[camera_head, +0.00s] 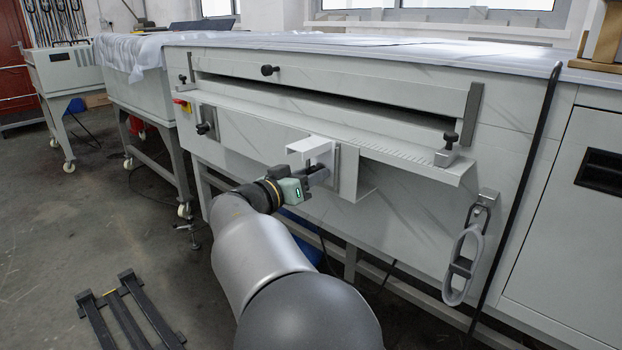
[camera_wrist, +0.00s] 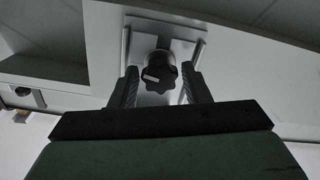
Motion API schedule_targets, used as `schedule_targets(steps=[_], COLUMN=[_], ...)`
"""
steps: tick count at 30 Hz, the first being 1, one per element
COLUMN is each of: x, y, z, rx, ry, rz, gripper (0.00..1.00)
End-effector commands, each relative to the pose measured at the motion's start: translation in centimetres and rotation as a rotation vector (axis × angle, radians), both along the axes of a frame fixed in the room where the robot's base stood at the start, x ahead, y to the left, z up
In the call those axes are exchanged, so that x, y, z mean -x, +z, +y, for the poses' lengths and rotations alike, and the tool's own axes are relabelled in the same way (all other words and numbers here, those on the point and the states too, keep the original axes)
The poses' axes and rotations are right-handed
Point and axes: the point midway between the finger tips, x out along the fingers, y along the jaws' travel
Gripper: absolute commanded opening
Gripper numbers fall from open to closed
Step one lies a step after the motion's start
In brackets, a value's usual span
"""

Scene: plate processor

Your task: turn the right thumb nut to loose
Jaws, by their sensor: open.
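In the wrist view a black lobed thumb nut (camera_wrist: 160,72) sits on a light metal plate, between the two fingers of my gripper (camera_wrist: 160,88). The gripper is open, with a visible gap on each side of the nut. In the head view my gripper (camera_head: 320,174) is at the white bracket (camera_head: 310,146) below the long shelf. The nut between the fingers is hidden there. Another black knob (camera_head: 450,137) stands at the shelf's right end, and one (camera_head: 205,128) is on the left of the front panel.
The ruled shelf (camera_head: 400,150) juts out along the machine's front above my gripper. A white hanging handle (camera_head: 462,265) and a black cable (camera_head: 515,190) are to the right. A black frame (camera_head: 125,310) lies on the floor at left.

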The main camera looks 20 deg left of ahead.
Motion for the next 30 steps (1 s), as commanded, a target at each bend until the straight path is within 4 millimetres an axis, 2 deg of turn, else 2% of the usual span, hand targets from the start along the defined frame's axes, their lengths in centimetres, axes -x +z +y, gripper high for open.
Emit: schedule_targets(steps=[10,11,14,23,30], x=[-0.52,-0.52,-0.51,-0.49,-0.50], y=[0.01,0.01,0.01,0.02,0.08], z=[-0.24,-0.24,-0.24,-0.23,-0.27], rx=[0.001,0.001,0.000,0.016,0.113], ry=[0.001,0.001,0.000,0.000,-0.001], rz=[0.001,0.001,0.000,0.008,0.053], gripper=[0.43,0.40,0.12,0.12,0.12])
